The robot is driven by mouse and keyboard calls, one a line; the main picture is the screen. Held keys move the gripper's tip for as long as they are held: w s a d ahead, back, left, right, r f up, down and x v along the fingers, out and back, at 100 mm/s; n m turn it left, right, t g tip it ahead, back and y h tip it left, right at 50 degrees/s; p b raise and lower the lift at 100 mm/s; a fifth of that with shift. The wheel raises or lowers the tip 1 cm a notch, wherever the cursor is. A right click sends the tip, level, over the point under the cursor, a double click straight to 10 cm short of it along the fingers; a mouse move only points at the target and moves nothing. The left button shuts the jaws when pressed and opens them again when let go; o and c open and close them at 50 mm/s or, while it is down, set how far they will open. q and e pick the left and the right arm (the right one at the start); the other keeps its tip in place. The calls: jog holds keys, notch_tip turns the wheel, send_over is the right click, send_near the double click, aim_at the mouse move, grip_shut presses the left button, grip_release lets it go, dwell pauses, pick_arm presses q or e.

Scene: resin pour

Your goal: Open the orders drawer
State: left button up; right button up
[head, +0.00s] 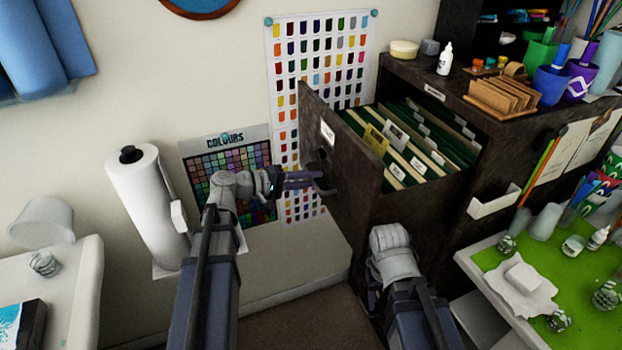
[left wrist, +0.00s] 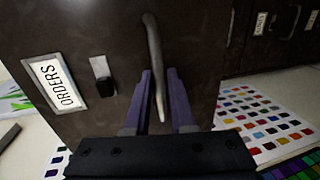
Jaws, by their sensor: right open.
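The orders drawer (head: 345,150) stands pulled out of the dark cabinet, with hanging files and tabs showing inside it. In the left wrist view its dark front (left wrist: 105,35) carries the label "ORDERS" (left wrist: 56,83) and a curved metal handle (left wrist: 153,45). My left gripper (head: 305,180) is at this handle.
The cabinet top (head: 455,100) holds a white bottle (head: 445,58), a wooden rack and cups. A paper roll (head: 150,195) stands left of my left arm. Colour charts (head: 225,160) hang on the wall behind. A green-topped table (head: 590,260) with jars is at the right.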

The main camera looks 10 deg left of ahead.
pick_arm(q)
jog(key=o, duration=0.3)
jog(key=p+v, duration=0.1)
jog(key=v, duration=0.6)
jog(key=shift+s+a+p, duration=0.25)
jog(key=shift+a+p, duration=0.05)
jog(key=shift+a, duration=0.05)
jog(key=s+d+f+m+g+y, duration=0.3)
jog(key=d+f+g+y, duration=0.15)
jog(key=d+f, duration=0.4)
jog(key=s+a+f+m+g+y, duration=0.2)
jog(key=s+f+m+g+y, duration=0.2)
jog(key=s+f+y, duration=0.35)
jog(key=s+d+f+m+y, duration=0.1)
jog(key=s+d+m, duration=0.3)
jog(key=d, duration=0.6)
jog(key=shift+s+d+g+y, duration=0.2)
jog(key=shift+s+g+y, duration=0.1)
jog(key=shift+g+y, duration=0.15)
